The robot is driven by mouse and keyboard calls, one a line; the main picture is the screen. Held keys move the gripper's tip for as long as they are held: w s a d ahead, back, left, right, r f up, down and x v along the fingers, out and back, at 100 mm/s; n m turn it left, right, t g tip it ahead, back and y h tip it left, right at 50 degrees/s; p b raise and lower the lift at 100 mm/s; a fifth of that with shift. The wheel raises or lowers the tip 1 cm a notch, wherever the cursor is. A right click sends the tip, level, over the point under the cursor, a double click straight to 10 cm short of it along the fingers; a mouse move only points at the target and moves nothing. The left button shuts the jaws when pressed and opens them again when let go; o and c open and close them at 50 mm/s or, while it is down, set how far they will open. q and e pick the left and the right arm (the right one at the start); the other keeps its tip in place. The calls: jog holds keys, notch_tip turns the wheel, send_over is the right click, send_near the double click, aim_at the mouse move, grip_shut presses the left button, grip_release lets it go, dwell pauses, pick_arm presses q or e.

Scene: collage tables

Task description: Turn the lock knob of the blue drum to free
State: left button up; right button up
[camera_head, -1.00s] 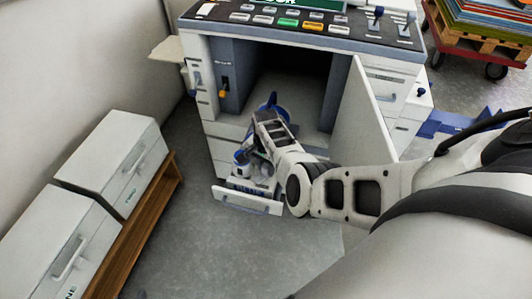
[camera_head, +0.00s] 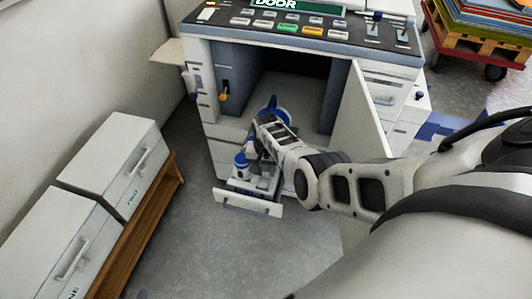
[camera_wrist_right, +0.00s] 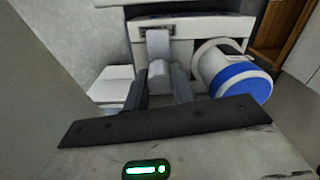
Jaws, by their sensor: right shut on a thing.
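The blue drum, a white cylinder with a blue end (camera_head: 241,165), sits in the pulled-out lower drawer of the machine. It also shows at the right in the right wrist view (camera_wrist_right: 240,82), its blue end facing the camera. My right gripper (camera_head: 262,155) is low over the drawer, just right of the drum. In the right wrist view its fingers (camera_wrist_right: 160,88) are closed around a light grey piece, the lock knob (camera_wrist_right: 158,72), beside the drum. The knob is small and partly hidden, so its setting cannot be read. My left gripper is not in view.
A blue round part (camera_head: 275,110) shows in the machine's open cavity behind my arm. White drawer boxes (camera_head: 112,160) sit on a wooden shelf at the left. The floor between is clear.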

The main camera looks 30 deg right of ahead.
aim_at(266, 169)
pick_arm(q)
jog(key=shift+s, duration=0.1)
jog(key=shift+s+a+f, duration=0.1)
pick_arm(e)
jog(key=o, duration=1)
jog(key=shift+r, duration=0.1)
jog(key=shift+r, duration=0.3)
notch_tip(266, 169, up, 5)
jog(key=p, duration=0.3)
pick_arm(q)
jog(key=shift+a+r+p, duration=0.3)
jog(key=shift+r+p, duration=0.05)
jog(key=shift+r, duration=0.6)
pick_arm(e)
notch_tip(266, 169, up, 10)
jog(key=shift+r, duration=0.15)
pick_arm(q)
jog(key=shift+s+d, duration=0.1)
